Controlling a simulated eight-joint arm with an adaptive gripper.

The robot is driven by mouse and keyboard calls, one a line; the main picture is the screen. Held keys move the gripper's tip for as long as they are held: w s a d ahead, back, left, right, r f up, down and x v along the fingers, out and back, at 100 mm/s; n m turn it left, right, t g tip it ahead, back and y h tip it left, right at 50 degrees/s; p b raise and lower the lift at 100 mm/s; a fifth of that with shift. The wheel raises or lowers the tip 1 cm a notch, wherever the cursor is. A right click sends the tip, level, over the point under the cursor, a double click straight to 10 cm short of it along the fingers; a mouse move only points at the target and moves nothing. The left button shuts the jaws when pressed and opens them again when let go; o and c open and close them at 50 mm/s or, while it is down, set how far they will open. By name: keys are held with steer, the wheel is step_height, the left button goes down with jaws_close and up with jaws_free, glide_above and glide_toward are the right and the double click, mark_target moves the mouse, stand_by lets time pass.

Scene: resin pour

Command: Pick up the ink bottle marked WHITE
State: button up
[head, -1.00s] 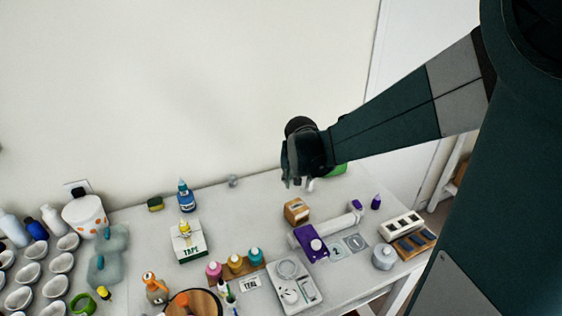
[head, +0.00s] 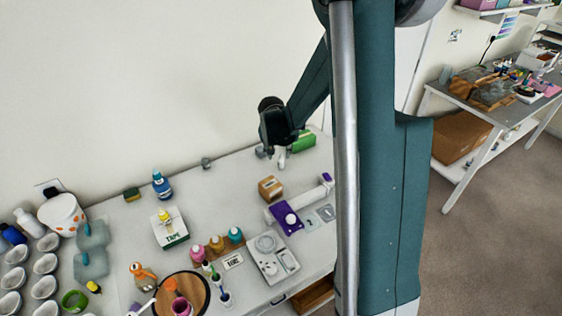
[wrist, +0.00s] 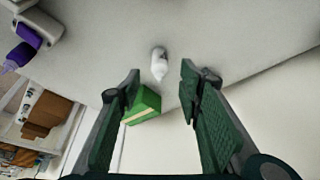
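A small white bottle (wrist: 159,66) stands on the table in the wrist view, ahead of my gripper and between the lines of its fingers. Any marking on it cannot be read. In the head view the white bottle (head: 282,157) shows just below my gripper (head: 276,146), near the back edge of the table, partly hidden by it. In the wrist view my gripper (wrist: 160,90) is open, with its two green-padded fingers wide apart and nothing between the tips. The bottle is beyond the fingertips, apart from them.
A green box (wrist: 143,104) lies close beside the left finger; it also shows in the head view (head: 304,142). A purple bottle (wrist: 16,57) is off to the left. A cardboard box (head: 270,188) and several bottles and tools stand nearer the front. The wall runs behind the table.

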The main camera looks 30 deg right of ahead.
mark_target(281, 157)
steer(key=shift+f, duration=0.15)
steer(key=shift+x, duration=1.15)
steer(key=shift+d, duration=0.1)
steer(key=shift+x, duration=2.6)
steer(key=shift+w+d, duration=0.1)
steer(key=c, duration=0.9)
